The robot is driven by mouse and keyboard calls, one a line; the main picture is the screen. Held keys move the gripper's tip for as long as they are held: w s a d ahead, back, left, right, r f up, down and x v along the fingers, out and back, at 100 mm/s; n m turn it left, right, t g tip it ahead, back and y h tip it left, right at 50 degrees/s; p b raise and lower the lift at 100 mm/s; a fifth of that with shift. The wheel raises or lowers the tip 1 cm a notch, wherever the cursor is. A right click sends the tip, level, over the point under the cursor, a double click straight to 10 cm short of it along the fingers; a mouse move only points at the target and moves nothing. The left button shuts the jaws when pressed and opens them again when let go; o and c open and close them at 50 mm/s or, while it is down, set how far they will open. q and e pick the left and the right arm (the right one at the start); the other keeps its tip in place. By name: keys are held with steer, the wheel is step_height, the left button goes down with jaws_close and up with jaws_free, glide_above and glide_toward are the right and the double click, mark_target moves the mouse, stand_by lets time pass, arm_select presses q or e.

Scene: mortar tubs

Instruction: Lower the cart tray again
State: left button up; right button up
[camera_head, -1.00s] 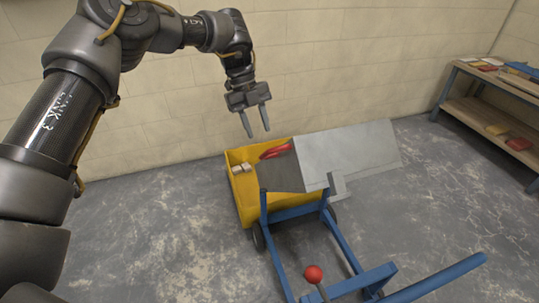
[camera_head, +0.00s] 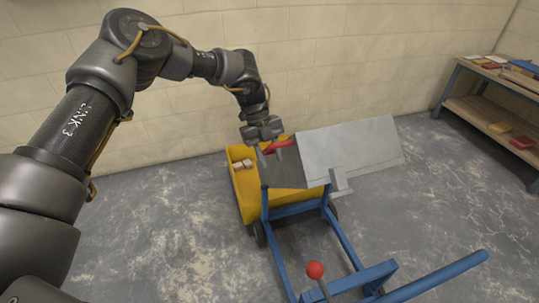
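The cart (camera_head: 340,238) has a blue frame and a yellow tub (camera_head: 250,200) at its far end. A grey sheet-metal tray (camera_head: 350,148) stands tilted above the tub. A red handle (camera_head: 286,143) shows at the tray's upper left edge. My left gripper (camera_head: 271,160) points down just left of the red handle, over the tub. Its fingers are apart, and I see nothing between them. I cannot tell whether a finger touches the handle. A lever with a red knob (camera_head: 315,270) stands at the near end of the cart. My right gripper is not in view.
Small pale blocks (camera_head: 243,163) lie in the tub's left part. A blue push bar (camera_head: 440,277) reaches out at lower right. A shelf (camera_head: 495,110) with coloured items stands against the right wall. The floor around the cart is clear.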

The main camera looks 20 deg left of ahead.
arm_select(q)
jaws_close()
